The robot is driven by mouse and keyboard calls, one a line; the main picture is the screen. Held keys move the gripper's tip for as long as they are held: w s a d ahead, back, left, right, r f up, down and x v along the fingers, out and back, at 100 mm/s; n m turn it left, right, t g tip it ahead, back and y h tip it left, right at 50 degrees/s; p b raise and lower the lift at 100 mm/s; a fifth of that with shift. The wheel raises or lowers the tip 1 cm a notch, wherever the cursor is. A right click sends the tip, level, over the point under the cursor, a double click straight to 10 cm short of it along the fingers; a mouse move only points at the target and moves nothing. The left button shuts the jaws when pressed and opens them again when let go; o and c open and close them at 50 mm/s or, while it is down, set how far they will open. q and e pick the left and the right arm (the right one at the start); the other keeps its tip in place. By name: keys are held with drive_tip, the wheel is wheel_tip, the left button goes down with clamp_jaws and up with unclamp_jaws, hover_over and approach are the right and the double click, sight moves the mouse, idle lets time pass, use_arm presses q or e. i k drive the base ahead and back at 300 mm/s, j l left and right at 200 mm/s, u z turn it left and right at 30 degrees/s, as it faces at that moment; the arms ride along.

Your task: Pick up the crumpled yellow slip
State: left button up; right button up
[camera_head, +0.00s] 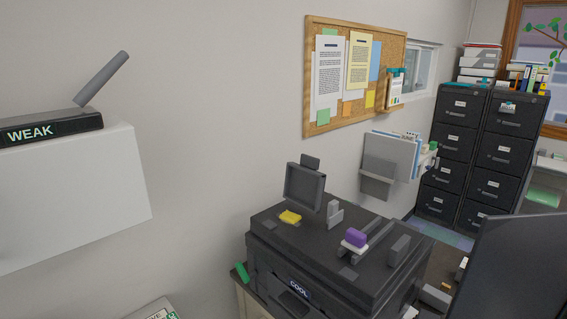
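A small yellow piece, which looks like the crumpled yellow slip (290,217), lies on the top left of a dark machine labelled COOL (312,283). It sits just in front of an upright grey panel (304,188) on that machine. Nothing touches it from above. Neither of my grippers is in view.
A purple block on a white piece (355,238) and grey upright parts (398,250) also stand on the machine's top. A device labelled WEAK (45,128) has a raised grey lever, at left. A large dark panel (515,270) fills the lower right. Filing cabinets (455,150) stand behind.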

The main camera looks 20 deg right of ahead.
sight(288, 216)
drive_tip(key=i+j+z, duration=0.15)
drive_tip(key=z, duration=0.3)
drive_tip(key=i+j+z, duration=0.25)
drive_tip(key=z, duration=0.15)
